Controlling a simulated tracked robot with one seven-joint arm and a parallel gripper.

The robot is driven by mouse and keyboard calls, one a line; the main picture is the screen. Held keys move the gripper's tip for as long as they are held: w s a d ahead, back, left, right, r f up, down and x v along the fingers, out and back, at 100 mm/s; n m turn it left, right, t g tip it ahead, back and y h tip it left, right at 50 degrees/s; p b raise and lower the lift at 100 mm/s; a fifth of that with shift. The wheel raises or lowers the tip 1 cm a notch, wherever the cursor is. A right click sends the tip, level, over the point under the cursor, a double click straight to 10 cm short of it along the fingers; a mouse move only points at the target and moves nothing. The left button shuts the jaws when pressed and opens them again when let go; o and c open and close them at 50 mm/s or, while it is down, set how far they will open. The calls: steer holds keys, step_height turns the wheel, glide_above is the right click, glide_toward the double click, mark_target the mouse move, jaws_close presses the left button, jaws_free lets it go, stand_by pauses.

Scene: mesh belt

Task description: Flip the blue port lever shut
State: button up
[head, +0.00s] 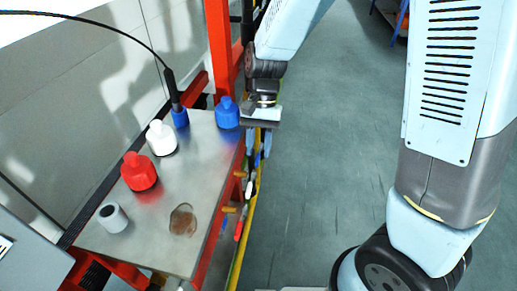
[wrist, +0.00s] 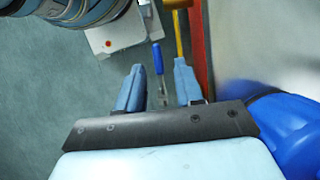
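The blue port lever (wrist: 158,58) shows in the wrist view as a blue handle on a thin grey shank. My gripper (wrist: 158,76) is open, with one blue finger on each side of the lever's line and gaps showing on both sides. Whether the handle lies at fingertip depth or beyond cannot be told. In the head view my gripper (head: 260,150) points down beside the table's right edge, close to the blue bottle. There the blue lever cannot be clearly told from the blue fingers. A red lever (head: 238,230) hangs lower along the same side.
The metal table (head: 160,220) carries a blue bottle (head: 227,113), a white bottle (head: 161,138), a red bottle (head: 139,172) and a grey cup (head: 112,218). A yellow pipe (head: 236,270) runs below its edge. A red post (head: 219,45) rises behind. Open floor (head: 330,150) lies right.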

steer(key=shift+s+f, duration=0.25)
steer(key=shift+f, duration=0.25)
steer(key=shift+c, duration=0.4)
jaws_close()
